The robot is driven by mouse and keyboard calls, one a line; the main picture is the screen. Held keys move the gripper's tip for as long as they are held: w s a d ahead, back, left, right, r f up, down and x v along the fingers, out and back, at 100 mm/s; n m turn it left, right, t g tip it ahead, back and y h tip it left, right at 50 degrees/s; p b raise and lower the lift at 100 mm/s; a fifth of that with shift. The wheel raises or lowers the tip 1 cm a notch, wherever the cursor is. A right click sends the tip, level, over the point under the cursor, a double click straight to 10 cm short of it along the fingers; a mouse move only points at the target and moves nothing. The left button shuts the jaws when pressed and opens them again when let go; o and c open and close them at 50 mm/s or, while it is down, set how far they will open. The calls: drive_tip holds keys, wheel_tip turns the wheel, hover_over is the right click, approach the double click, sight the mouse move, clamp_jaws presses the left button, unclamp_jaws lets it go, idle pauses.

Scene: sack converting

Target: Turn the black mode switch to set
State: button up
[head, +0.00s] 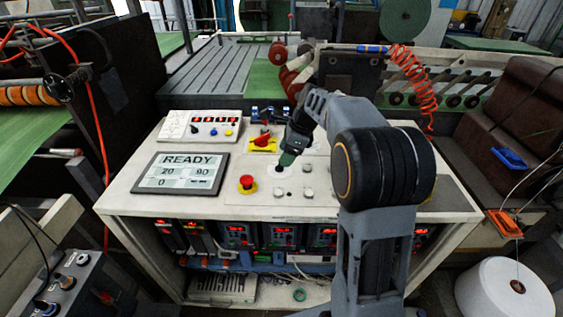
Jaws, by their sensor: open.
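The control panel (221,205) is the pale sloped top of a console. A small dark knob (278,169), which looks like the black mode switch, sits on it just under my gripper. The jaws are open and I see nothing held. The display (180,172) reads READY, with 20, 90, 0 and dashes below.
A red emergency button (247,184) stands in front of the gripper and to its left. Pale round buttons (308,193) are to the right. A counter box (202,126) stands at the back left.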

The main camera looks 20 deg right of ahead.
drive_tip(key=shift+x, duration=1.8)
drive_tip(key=shift+c, duration=0.5)
drive_tip(key=c, duration=0.8)
drive_tip(key=shift+r+n+p, duration=0.1)
drive_tip(key=shift+n+p, duration=0.2)
drive_tip(key=shift+p, duration=0.05)
drive_tip(key=n+g+p, duration=0.1)
drive_tip(key=n+p, duration=0.1)
drive_tip(key=p, duration=0.1)
drive_tip(key=shift+w+r+n, duration=0.1)
drive_tip(key=shift+n, duration=0.2)
drive_tip(key=shift+w+n+g+p, duration=0.1)
drive_tip(key=shift+n+g+p, duration=0.5)
drive_tip(key=shift+n+p, duration=0.65)
drive_tip(key=shift+w+n+g+p, duration=0.1)
drive_tip(key=shift+n+g+p, duration=0.55)
drive_tip(key=shift+n, duration=1)
drive_tip(key=shift+h, duration=0.3)
